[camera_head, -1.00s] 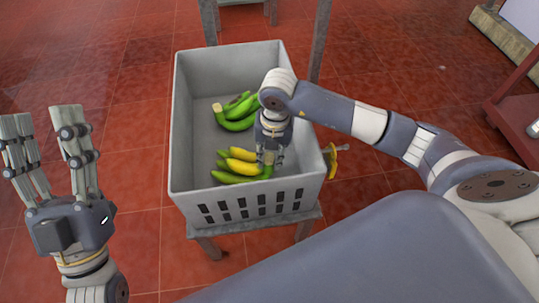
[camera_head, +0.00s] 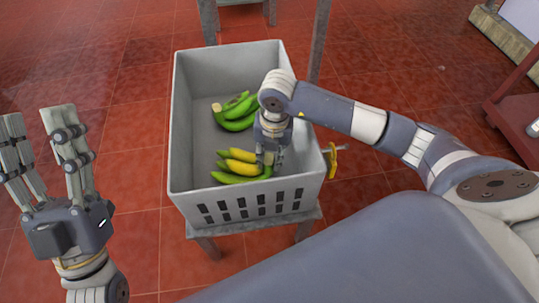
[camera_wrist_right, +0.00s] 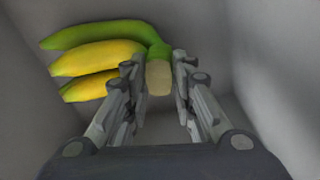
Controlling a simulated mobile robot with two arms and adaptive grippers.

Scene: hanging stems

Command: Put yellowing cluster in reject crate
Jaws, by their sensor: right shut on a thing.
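The yellowing cluster (camera_head: 238,167) lies low inside the grey crate (camera_head: 182,130), near its front wall. It has yellow and green fingers, and it also shows in the right wrist view (camera_wrist_right: 95,55). My right gripper (camera_head: 268,166) reaches down into the crate and is shut on the cluster's stem end. In the right wrist view its fingers (camera_wrist_right: 158,70) stand on both sides of the pale stem. My left gripper (camera_head: 38,125) is open and empty, outside the crate at the left, its fingers pointing up and apart.
A green cluster (camera_head: 235,112) lies in the back part of the same crate. The crate stands on a grey stand (camera_head: 255,221). A small yellow object (camera_head: 333,160) is at the crate's right side. A red structure (camera_head: 515,115) stands at the far right.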

